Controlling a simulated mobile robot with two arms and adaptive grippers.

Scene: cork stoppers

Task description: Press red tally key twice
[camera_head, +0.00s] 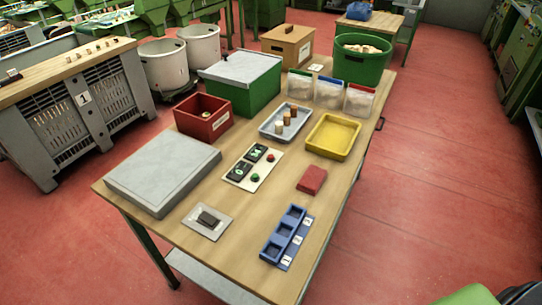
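A cream tally panel (233,181) lies on the wooden table near its middle. It carries two black tiles with light markings. A small round red key (271,157) sits beside the upper black tile (257,152). A small round green key (255,177) sits beside the lower black tile (239,171). Nothing covers the red key, and nothing touches it. Whether it is pressed down is too small to tell. Neither of my grippers shows in the head view.
A grey slab (160,172) lies left of the panel, and a red block (312,179) lies to its right. Behind are a grey tray (268,130) with several corks, a red bin (201,128) and a yellow tray (318,149). A blue holder (273,248) is in front.

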